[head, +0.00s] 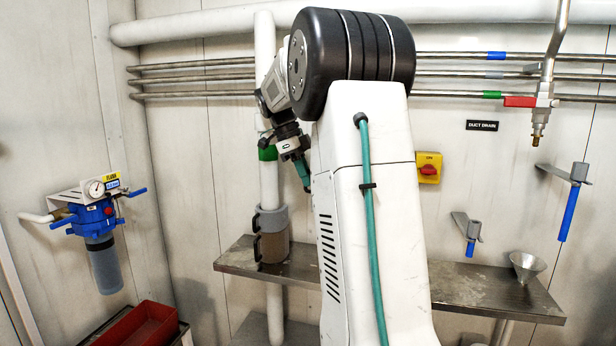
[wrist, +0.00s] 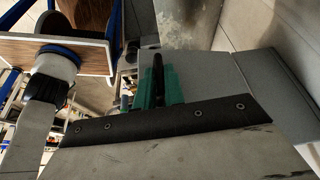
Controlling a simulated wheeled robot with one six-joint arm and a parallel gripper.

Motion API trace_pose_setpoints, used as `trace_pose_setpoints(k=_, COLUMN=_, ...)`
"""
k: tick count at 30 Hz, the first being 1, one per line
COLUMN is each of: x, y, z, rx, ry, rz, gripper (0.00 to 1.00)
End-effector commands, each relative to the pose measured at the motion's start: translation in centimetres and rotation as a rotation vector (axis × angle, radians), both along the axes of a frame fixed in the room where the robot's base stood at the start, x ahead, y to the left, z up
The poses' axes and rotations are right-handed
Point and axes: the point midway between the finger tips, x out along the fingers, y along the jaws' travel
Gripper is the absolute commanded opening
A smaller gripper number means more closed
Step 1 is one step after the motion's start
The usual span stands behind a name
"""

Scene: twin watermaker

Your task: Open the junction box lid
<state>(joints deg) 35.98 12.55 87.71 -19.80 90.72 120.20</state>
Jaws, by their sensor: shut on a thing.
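My gripper (head: 303,176) shows in the head view beside my arm column, its teal fingers pointing down. In the wrist view, the teal fingers of my gripper (wrist: 160,88) are closed around a thin dark upright piece (wrist: 158,75). A flat grey panel (wrist: 215,78) lies right beside the fingers, with a raised grey edge farther right. It may belong to the junction box, but I cannot tell. In the head view my arm blocks part of the wall, and I cannot make out a junction box or its lid there.
A metal shelf (head: 490,290) runs along the wall, with a grey-brown cylinder (head: 273,247) and a funnel (head: 526,265) on it. A blue filter unit (head: 95,217) is at left, above a red tray (head: 145,325). A yellow switch (head: 428,168) is right of my column.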

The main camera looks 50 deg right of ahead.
Motion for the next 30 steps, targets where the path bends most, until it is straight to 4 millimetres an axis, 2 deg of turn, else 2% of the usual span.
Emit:
trace_pose_setpoints(k=14, x=0.2, y=-0.2, z=0.2, rx=-0.006, ry=-0.004, rz=0.003, gripper=0.00)
trace_pose_setpoints(k=15, x=0.2, y=-0.2, z=0.2, rx=-0.006, ry=-0.004, rz=0.003, gripper=0.16)
trace_pose_setpoints(k=17, x=0.2, y=-0.2, z=0.2, rx=-0.006, ry=-0.004, rz=0.003, gripper=0.31)
trace_pose_setpoints(k=26, x=0.4, y=0.1, z=0.2, rx=-0.002, ry=-0.002, rz=0.006, gripper=0.31)
trace_pose_setpoints(k=30, x=0.9, y=0.3, z=1.6, rx=-0.004, ry=-0.004, rz=0.005, gripper=0.31)
